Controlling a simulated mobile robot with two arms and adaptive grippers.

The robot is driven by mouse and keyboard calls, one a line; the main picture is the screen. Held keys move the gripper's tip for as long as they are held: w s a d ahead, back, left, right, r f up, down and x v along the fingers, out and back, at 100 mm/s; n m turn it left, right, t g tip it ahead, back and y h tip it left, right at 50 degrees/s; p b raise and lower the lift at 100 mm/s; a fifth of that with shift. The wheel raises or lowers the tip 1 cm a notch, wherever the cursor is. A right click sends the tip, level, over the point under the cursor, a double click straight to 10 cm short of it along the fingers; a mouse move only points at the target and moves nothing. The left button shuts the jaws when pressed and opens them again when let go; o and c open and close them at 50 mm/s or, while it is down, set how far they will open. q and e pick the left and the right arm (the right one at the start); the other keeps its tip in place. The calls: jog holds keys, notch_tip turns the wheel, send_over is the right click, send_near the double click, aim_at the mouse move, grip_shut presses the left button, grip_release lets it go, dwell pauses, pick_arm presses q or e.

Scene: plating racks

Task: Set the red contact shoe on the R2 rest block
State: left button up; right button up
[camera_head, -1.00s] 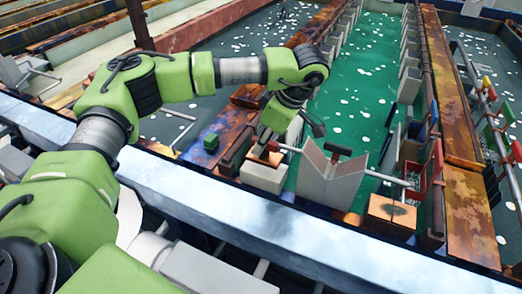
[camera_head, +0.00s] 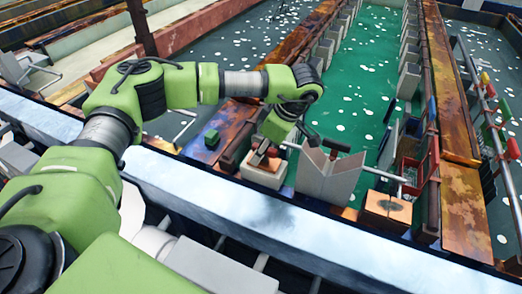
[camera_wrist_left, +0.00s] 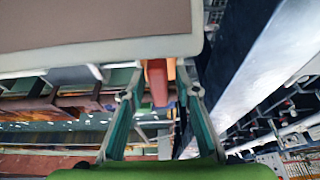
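The red contact shoe (camera_wrist_left: 157,82) shows between my left fingertips in the left wrist view. My left gripper (camera_wrist_left: 159,85) looks open, with a narrow gap on each side of the shoe. In the head view my left gripper (camera_head: 266,148) is low over a pale block with an orange-brown top (camera_head: 262,175). A small red part (camera_head: 272,151) shows there, at the end of a metal rod; the gripper partly hides this spot. I cannot tell which block is R2. My right gripper is in neither view.
A grey V-shaped cradle (camera_head: 328,180) stands just right of the gripper, under the rod. A second orange-topped block (camera_head: 387,209) and a red frame (camera_head: 420,165) stand farther right. A small green block (camera_head: 211,138) lies left. A pale blue rail (camera_head: 260,215) crosses in front.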

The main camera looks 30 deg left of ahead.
pick_arm(q)
jog(key=shift+r, duration=0.15)
jog(key=shift+d+r, duration=0.15)
jog(key=shift+r, duration=0.1)
jog(key=b+v, duration=0.3)
jog(key=v, duration=0.7)
jog(key=shift+d+r+b, duration=0.2)
jog(key=shift+r+b, duration=0.05)
jog(key=shift+b, duration=0.1)
jog(key=shift+d+r, duration=0.15)
jog(key=shift+r, duration=0.25)
